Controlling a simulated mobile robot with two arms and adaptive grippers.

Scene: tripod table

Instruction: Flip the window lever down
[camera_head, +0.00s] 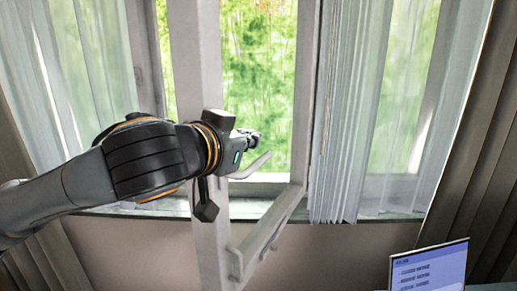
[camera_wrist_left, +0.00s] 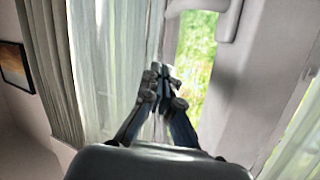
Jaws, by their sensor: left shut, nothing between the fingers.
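The window lever (camera_head: 250,167) is a pale grey, slightly bent bar. In the head view it sticks out to the right from the window post, rising a little toward its free end. Its mount is hidden behind my left arm. My left gripper (camera_head: 251,138) is shut and empty, with its fingertips just above the lever in that view. In the left wrist view the gripper's closed fingertips (camera_wrist_left: 161,72) are in the middle, and a pale handle part (camera_wrist_left: 231,20) shows at the top right, apart from them. My right gripper is not in view.
The white window frame (camera_head: 213,250) stands upright close to my left arm, and a lower rail (camera_head: 270,232) slants from it toward the sill. Sheer curtains (camera_head: 343,120) hang on both sides. A screen (camera_head: 430,268) stands at the lower right. A picture (camera_wrist_left: 14,66) hangs at the left.

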